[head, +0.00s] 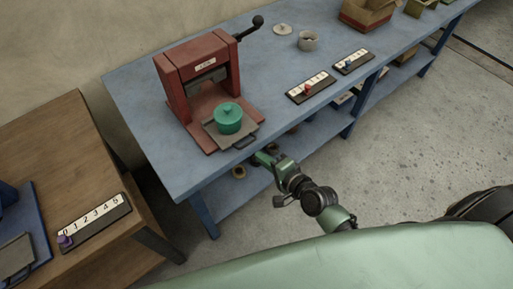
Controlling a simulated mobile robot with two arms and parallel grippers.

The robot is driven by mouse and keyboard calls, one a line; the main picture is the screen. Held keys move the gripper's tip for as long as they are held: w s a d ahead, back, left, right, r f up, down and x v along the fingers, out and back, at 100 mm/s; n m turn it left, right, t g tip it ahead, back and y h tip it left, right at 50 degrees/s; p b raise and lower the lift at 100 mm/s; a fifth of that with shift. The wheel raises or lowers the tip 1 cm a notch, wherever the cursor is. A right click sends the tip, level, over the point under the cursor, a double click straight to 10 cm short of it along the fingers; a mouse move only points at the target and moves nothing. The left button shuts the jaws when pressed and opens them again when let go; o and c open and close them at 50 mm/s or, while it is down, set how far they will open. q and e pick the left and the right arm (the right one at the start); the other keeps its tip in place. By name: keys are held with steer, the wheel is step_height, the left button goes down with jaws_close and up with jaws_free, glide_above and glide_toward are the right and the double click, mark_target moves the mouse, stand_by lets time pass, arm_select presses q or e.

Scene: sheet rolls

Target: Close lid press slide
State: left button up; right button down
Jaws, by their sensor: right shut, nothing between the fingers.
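A red press (184,88) with a black-knobbed lever (250,29) stands on the blue table. Its grey slide plate (215,137) is out at the front, with a dark handle (245,142) on its front edge. A green round pot with a lid and top knob (228,118) sits upright on the plate, in front of the press opening. My right gripper (261,158) is shut and empty, at the table's front edge just below and right of the handle. Whether it touches the table edge I cannot tell. My left gripper is not in view.
On the blue table (140,120) are two number strips with pegs (310,87), a grey cup (307,41), a small disc (282,29) and a cardboard box (367,14). A wooden table (110,225) with another number strip (93,220) stands at left. A shelf below holds rolls.

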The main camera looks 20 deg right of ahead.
mark_target(236, 125)
steer(key=w, duration=0.2)
steer(key=w+a+r, duration=0.1)
steer(key=shift+a+p, duration=0.1)
steer(key=shift+p, duration=0.3)
steer(key=shift+w, duration=0.15)
steer(key=w+a, duration=0.1)
steer(key=w, duration=0.3)
steer(key=w+a+b, duration=0.1)
steer(key=w+a, duration=0.1)
steer(key=w, duration=0.3)
steer(key=w+a+b, duration=0.1)
steer(key=w+a, duration=0.1)
steer(key=w, duration=0.3)
steer(key=shift+w+a+f, duration=0.1)
steer(key=shift+w, duration=0.1)
steer(key=shift+r, duration=0.2)
steer(key=shift+p+v, duration=0.3)
steer(key=shift+v, duration=3.6)
